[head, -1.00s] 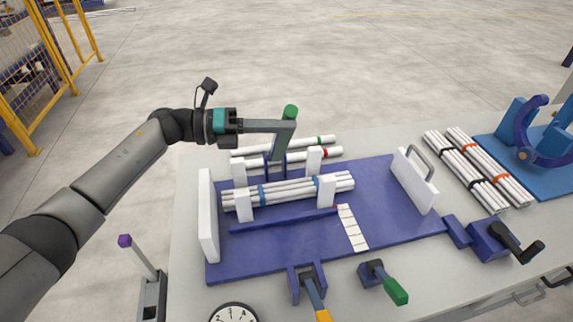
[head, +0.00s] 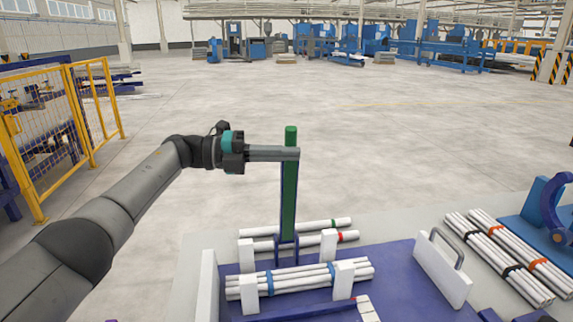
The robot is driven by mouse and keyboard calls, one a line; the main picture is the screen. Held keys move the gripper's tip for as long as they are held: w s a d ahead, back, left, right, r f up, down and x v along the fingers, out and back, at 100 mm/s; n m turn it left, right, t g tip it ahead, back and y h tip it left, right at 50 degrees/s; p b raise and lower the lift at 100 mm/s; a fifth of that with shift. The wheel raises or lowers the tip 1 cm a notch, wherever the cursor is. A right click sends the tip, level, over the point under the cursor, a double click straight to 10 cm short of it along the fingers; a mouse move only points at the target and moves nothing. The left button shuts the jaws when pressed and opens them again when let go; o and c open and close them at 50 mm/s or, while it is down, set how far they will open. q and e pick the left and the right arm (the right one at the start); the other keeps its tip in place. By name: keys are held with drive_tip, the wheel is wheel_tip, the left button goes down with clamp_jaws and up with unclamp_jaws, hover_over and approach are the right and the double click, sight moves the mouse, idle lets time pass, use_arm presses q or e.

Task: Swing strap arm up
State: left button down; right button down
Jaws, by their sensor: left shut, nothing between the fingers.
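The strap arm (head: 289,200) is a green bar with blue edges. It stands upright from a blue bracket (head: 287,252) at the back of the blue fixture, behind the pipe bundle. My left gripper (head: 296,153) reaches in from the left, and its shut fingers are at the upper part of the arm, just below its rounded green top. The fingers hold nothing between them; I cannot tell whether they touch the bar. The white pipe bundle (head: 300,277) with blue bands lies between white posts (head: 343,279). My right gripper is not in view.
Two loose white pipes (head: 310,234) with green and red marks lie behind the fixture. A white end plate with a grey handle (head: 443,268) stands at the right. Banded pipe bundles (head: 497,258) and a blue curved stand (head: 549,210) are further right.

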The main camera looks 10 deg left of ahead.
use_arm(q)
drive_tip(key=shift+w, duration=0.2)
drive_tip(key=shift+a, duration=0.1)
idle(0.4)
drive_tip(key=s+a+b, duration=0.2)
drive_tip(key=a, duration=0.9)
drive_tip(key=shift+a+r, duration=0.25)
drive_tip(key=shift+a, duration=0.15)
